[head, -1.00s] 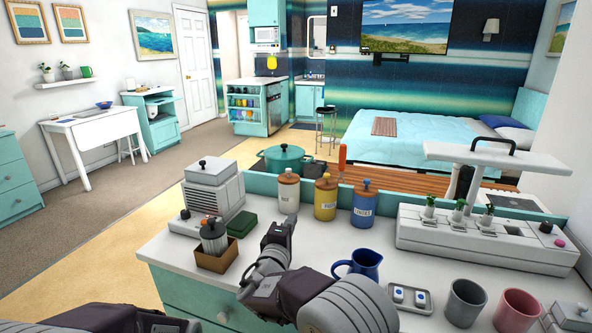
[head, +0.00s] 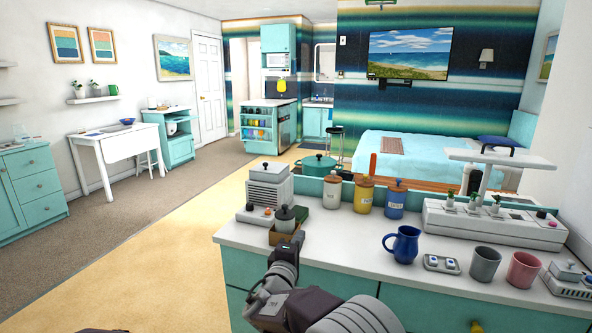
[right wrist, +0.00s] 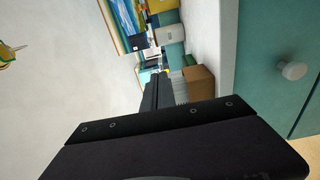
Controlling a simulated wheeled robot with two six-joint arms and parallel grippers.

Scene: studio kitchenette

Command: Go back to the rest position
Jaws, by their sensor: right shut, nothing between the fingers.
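My right gripper (head: 289,243) is shut and empty in the head view, in front of the counter's (head: 330,235) near edge, just below the brown box with the dark-lidded pot. In the right wrist view its shut dark fingers (right wrist: 152,92) point away from the camera, with teal cabinet fronts and a round knob to the right. My left gripper does not show; only a dark piece of my own body shows at the bottom left edge of the head view.
The counter holds a grey appliance (head: 268,185), canisters (head: 363,194), a blue jug (head: 402,245), a grey mug (head: 484,265), a pink mug (head: 523,271) and a white planter (head: 490,226). The floor (head: 150,260) to the left is clear.

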